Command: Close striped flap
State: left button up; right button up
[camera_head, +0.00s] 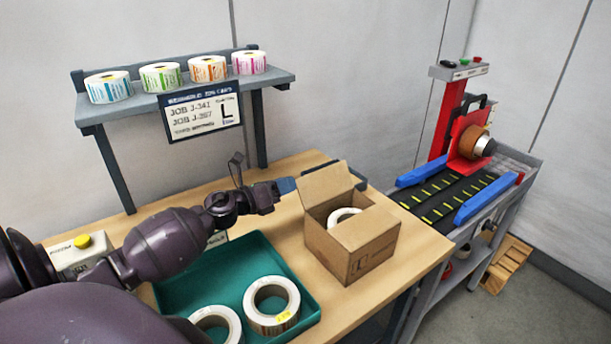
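A cardboard box (350,258) stands on the wooden table with its top open. One flap (326,184) stands up at its far left side, and I cannot make out stripes on it. A white label roll (343,215) sits inside the box. My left gripper (287,186) reaches in from the left, its bluish fingertips just left of the raised flap. I cannot tell whether they touch it, or whether the fingers are open or shut. My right gripper is not in view.
A green tray (299,291) with two label rolls (272,305) lies left of the box, under my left arm. A shelf (190,93) with several coloured rolls stands behind. A conveyor (452,196) with blue rails and a red post is at right.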

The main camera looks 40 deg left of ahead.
aim_at(306, 175)
pick_arm(q)
jog(key=shift+x, duration=3.35)
grip_shut()
